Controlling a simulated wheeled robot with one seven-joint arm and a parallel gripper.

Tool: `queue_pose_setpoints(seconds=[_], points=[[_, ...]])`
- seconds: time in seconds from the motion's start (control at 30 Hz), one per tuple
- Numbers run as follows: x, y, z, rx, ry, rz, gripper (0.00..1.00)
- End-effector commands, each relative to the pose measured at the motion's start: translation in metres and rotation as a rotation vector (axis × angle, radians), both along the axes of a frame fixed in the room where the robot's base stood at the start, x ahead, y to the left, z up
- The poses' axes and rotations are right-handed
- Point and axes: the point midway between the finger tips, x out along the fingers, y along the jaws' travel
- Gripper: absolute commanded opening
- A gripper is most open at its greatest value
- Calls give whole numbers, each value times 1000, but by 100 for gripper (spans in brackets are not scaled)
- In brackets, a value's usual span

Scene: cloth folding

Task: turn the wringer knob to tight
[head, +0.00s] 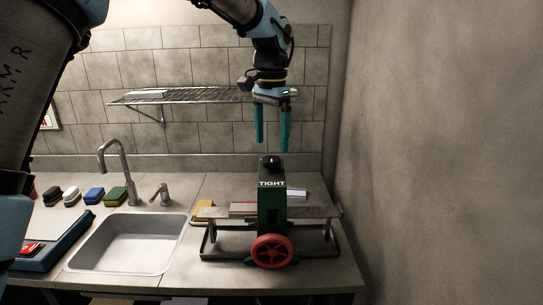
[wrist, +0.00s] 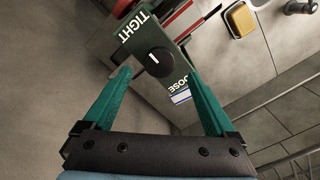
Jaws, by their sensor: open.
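The wringer (head: 269,211) stands on the counter right of the sink, with a dark green upright body and a red handwheel (head: 272,251) in front. Its black round knob (head: 270,162) sits on top, above the white word TIGHT. In the wrist view the knob (wrist: 154,64) has a short white mark; TIGHT is on one side and a partly hidden LOOSE label on the other. I cannot tell which label the mark points to. My gripper (head: 271,146) points down above the knob, open and empty. Its teal fingers (wrist: 158,75) are spread, apart from the knob.
A wall rack (head: 160,97) hangs behind at the left. A sink (head: 130,245) with a tap, several sponges or brushes, and a blue tray (head: 50,245) are to the left. A bare wall (head: 430,150) rises close on the right.

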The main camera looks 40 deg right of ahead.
Motion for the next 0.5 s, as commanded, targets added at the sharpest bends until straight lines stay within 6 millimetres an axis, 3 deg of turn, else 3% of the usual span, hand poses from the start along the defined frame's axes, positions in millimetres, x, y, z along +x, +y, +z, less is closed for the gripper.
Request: queue_pose_setpoints(seconds=[0.2,0.5], points=[[0,-1,39,-3,-1,-1,91],[0,0,60,1,1,-1,91]])
